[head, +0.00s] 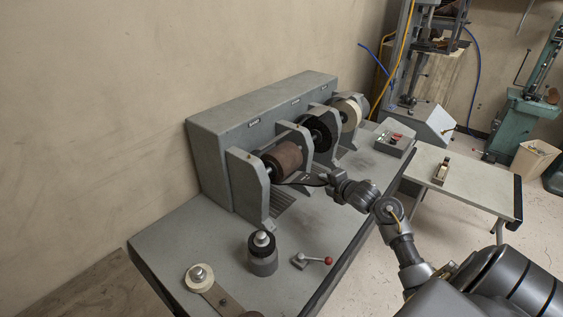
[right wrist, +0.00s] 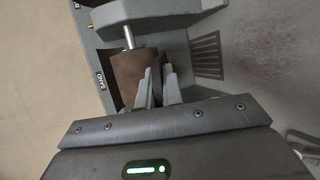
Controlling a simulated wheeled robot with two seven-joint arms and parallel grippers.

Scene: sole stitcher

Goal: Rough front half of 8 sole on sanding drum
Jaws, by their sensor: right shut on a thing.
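The brown sanding drum (head: 283,159) sits on its shaft in the nearest bay of the grey machine. It also shows in the right wrist view (right wrist: 131,76), just beyond my fingertips. My right gripper (head: 330,183) is shut on a thin dark sole (head: 305,180), which points left toward the drum's lower right side. Whether the sole touches the drum I cannot tell. My left gripper is not in view.
A black brush wheel (head: 318,134) and a pale wheel (head: 348,114) stand farther along the machine, between grey guards. A side table (head: 470,185) stands at right.

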